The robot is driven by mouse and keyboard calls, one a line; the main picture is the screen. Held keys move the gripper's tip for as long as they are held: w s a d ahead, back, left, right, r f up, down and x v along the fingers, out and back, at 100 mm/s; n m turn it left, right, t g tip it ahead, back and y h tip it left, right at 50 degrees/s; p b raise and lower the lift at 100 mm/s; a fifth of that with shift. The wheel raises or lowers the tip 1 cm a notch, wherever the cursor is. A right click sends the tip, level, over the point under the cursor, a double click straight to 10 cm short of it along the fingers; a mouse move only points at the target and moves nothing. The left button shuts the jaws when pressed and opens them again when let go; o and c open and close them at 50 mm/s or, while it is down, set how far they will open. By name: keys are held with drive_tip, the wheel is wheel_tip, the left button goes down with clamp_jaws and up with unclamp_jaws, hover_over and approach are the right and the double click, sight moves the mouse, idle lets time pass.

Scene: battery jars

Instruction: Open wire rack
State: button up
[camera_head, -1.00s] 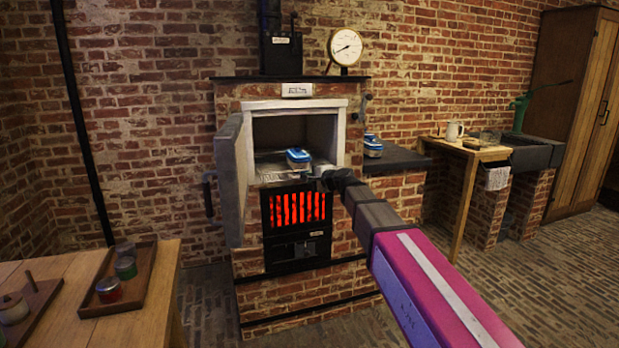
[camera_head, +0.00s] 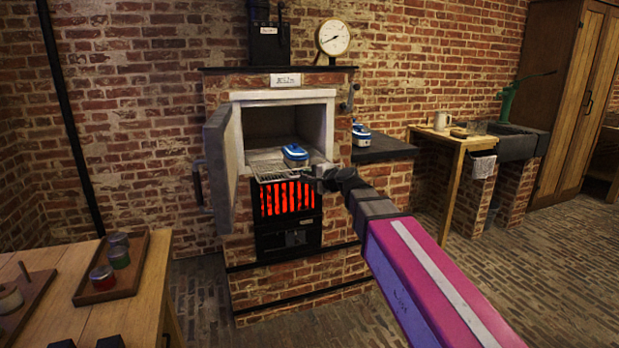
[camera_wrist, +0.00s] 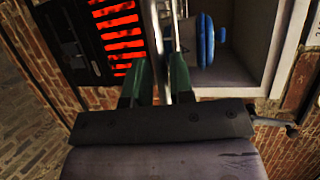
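The wire rack (camera_head: 278,174) lies level in the open chamber of the brick oven. Its front edge sticks out a little over the glowing grate. My gripper (camera_head: 318,180) is at the rack's front right edge. In the wrist view its two green fingers (camera_wrist: 160,62) stand on either side of the rack, seen edge-on (camera_wrist: 160,25), and appear closed on it. The exact contact is partly hidden.
The oven door (camera_head: 222,165) stands swung open to the left. The glowing grate (camera_head: 287,198) is just below the rack. A wooden table with a tray (camera_head: 128,285) of jars is at front left.

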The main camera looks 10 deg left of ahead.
drive_tip(key=shift+o, duration=0.9)
drive_tip(key=v, duration=1)
drive_tip(key=shift+s+d+r, duration=0.15)
drive_tip(key=shift+s+d, duration=0.05)
drive_tip(key=shift+d, duration=0.1)
drive_tip(key=d+f+n+g+h, duration=0.1)
drive_tip(key=d+f+n+h, duration=0.1)
drive_tip(key=d+f, duration=0.45)
drive_tip(key=s+d+f+n+g+h, duration=0.1)
drive_tip(key=d+f+g+h, duration=0.15)
drive_tip(key=f, duration=0.65)
drive_tip(key=d+f+n+g+h, duration=0.1)
drive_tip(key=d+f+n+h, duration=0.1)
drive_tip(key=d+f, duration=0.4)
drive_tip(key=s+d+f+n+g+h, duration=0.3)
drive_tip(key=s+d+f, duration=0.6)
drive_tip(key=d+f, duration=0.6)
drive_tip(key=f+g+h, duration=0.1)
drive_tip(key=g+h, duration=0.1)
drive_tip(key=h, duration=0.1)
drive_tip(key=shift+f, duration=0.35)
